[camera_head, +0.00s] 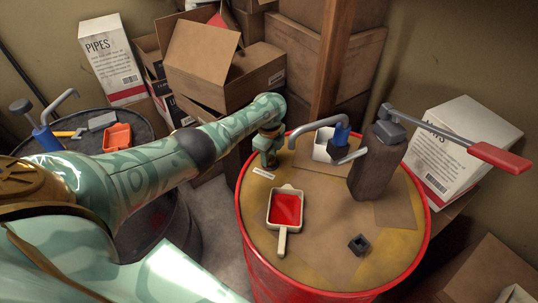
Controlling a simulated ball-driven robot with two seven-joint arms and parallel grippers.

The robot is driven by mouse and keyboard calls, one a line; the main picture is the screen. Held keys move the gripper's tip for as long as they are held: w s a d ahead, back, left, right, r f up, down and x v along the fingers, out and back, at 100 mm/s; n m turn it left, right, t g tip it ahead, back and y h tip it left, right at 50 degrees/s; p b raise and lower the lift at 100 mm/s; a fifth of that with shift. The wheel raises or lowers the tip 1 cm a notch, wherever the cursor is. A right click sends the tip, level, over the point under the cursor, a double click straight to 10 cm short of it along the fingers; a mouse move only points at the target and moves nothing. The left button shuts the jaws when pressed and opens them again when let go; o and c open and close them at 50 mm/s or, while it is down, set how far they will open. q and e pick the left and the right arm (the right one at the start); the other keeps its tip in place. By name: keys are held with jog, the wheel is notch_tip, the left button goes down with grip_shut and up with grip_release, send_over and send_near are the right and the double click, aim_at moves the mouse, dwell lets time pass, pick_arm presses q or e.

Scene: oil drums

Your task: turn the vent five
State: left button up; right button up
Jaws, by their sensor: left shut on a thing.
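The red drum (243,230) stands right of centre with a worn yellow-brown top. My left arm reaches across from the left. My left gripper (268,160) points down at the back left part of the drum top. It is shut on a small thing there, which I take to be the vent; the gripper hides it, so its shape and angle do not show. A small pale label (262,173) lies on the top just in front of the gripper. My right gripper is not in view.
On the drum top are a red-filled pan (287,209), a black square block (358,244), a blue pump (341,132), a white container (322,146) and a dark pump body (376,165) with a red-handled lever (498,156). Cardboard boxes (218,65) stand behind. A dark drum (150,130) stands left.

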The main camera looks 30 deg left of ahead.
aim_at(270, 157)
pick_arm(q)
jog(key=shift+m, duration=0.8)
jog(key=o, duration=1)
jog(key=shift+c, duration=0.2)
notch_tip(270, 157, up, 16)
jog(key=p, duration=0.8)
jog(key=shift+r, duration=0.15)
